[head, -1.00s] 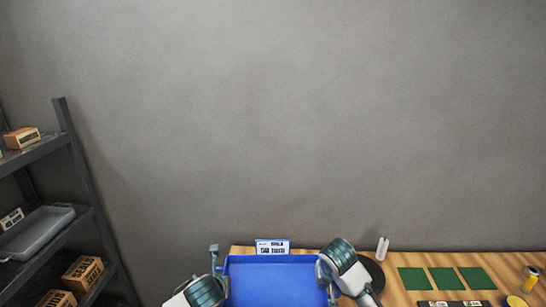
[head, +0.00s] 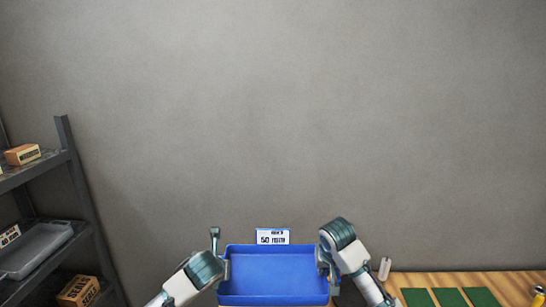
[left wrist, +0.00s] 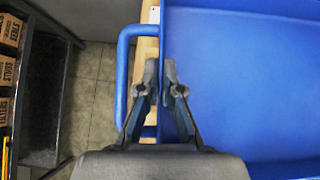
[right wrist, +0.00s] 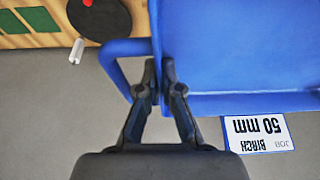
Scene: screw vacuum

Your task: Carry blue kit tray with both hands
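The blue kit tray (head: 275,256) is empty and held level at the bottom centre of the head view, with a white job card (head: 272,237) at its far edge. My left gripper (left wrist: 161,65) is shut on the tray's left side wall, one finger inside and one between the wall and the blue side handle (left wrist: 122,75). My right gripper (right wrist: 159,65) is shut on the opposite side wall in the same way, beside the other side handle (right wrist: 112,60). The wrist views show the tray only in part.
The wooden table (head: 514,286) with green mats (head: 449,297) is at the lower right. A dark shelf rack (head: 88,205) with boxes and a grey tray (head: 35,247) stands at the left. A plain grey wall is behind.

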